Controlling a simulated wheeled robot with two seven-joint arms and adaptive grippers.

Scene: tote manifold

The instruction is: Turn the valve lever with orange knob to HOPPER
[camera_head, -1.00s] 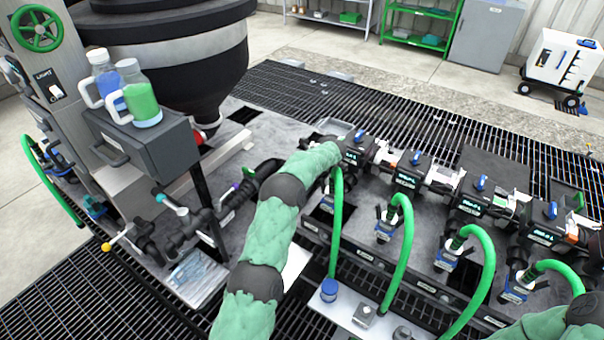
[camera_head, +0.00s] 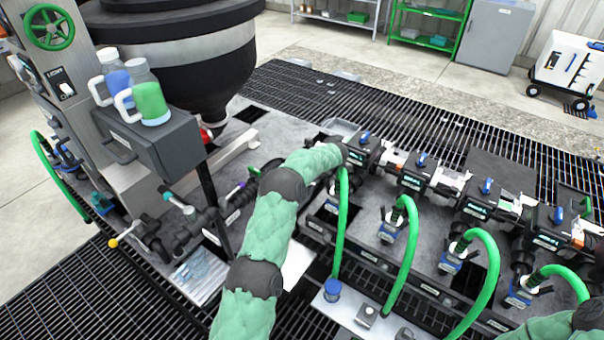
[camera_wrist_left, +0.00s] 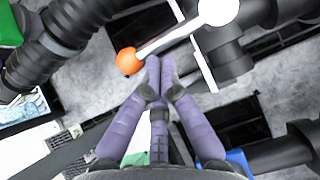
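In the left wrist view, the orange knob (camera_wrist_left: 128,61) sits on the end of a white lever (camera_wrist_left: 170,38). The lever runs up and right to a round white hub (camera_wrist_left: 218,10) on dark pipework. My left gripper (camera_wrist_left: 157,78) has purple fingers drawn together at the tips. The tips are just right of the knob, by the underside of the lever; I cannot tell whether they touch it. Nothing shows held between them. In the head view, the orange knob and my left gripper are hidden, with my green left arm in front. My right gripper is out of view.
In the head view, other levers carry a yellow knob (camera_head: 113,243), a teal knob (camera_head: 164,190) and a purple knob (camera_head: 253,170). Several green hoses (camera_head: 407,260) and black manifold units stand to the right. A dark box (camera_head: 165,145) holds two jugs. No HOPPER label is readable.

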